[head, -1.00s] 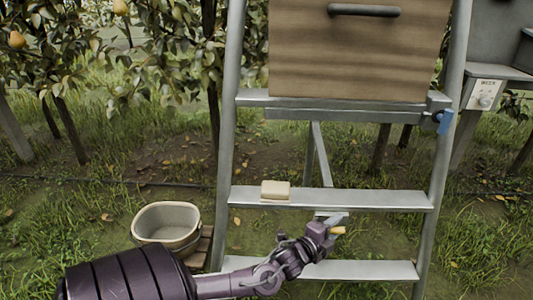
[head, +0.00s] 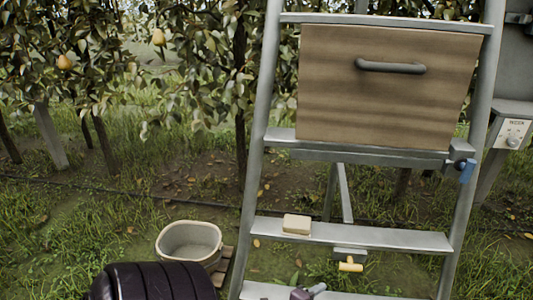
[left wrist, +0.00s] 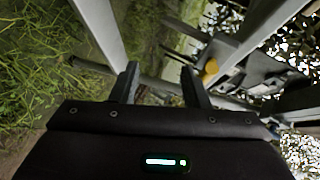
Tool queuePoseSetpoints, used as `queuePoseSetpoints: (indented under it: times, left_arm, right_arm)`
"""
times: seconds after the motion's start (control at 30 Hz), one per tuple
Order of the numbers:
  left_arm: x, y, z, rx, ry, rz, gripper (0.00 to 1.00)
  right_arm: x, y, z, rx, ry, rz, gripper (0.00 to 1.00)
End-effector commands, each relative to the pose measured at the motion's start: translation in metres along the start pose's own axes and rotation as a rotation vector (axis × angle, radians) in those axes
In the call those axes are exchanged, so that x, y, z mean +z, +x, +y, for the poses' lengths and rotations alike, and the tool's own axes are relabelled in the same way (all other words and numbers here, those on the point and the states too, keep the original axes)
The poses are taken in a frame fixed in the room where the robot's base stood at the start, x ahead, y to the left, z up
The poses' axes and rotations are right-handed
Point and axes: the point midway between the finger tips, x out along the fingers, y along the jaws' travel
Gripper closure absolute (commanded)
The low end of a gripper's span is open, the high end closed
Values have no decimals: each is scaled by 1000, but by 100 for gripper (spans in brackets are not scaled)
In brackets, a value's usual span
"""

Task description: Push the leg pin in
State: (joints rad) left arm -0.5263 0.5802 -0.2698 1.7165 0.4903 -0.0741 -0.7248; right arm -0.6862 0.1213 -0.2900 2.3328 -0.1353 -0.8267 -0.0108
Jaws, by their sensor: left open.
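The leg pin, as I take it, has a yellow handle (head: 350,267) and sits at a small grey bracket (head: 349,253) under a lower step of the metal ladder (head: 258,150). Its yellow end also shows in the left wrist view (left wrist: 210,70), just beyond the right finger. How deep the pin sits cannot be told. My left gripper (head: 314,289) is at the bottom edge of the head view, below and left of the pin and apart from it. In the left wrist view its two fingers (left wrist: 159,76) are spread with nothing between them. My right gripper is not in view.
A wooden box (head: 390,105) with a dark handle stands on the ladder's upper platform. A pale block (head: 297,224) lies on the step left of the pin. A blue-handled part (head: 467,171) is on the right rail. A beige tub (head: 190,243) stands at left.

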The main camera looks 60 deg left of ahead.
Motion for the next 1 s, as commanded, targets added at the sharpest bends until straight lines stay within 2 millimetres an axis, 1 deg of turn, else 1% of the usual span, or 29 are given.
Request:
queuePoseSetpoints:
  times: [0.03, 0.27, 0.5, 0.67, 0.8, 1.0]
  left_arm:
    - [5, -3, 1, 27, -22, -21, 58]
    - [32, -13, 38, 150, -129, -113, 58]
    - [50, -33, 78, 273, -245, -209, 58]
    - [58, -50, 103, 348, -320, -272, 58]
    - [62, -69, 125, 415, -385, -326, 58]
    - [62, -95, 152, 495, -468, -397, 58]
  right_arm:
    - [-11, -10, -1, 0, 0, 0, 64]
    - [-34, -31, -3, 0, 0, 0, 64]
    - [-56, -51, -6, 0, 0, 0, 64]
    - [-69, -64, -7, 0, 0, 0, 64]
    - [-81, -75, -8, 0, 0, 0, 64]
    - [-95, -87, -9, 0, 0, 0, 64]
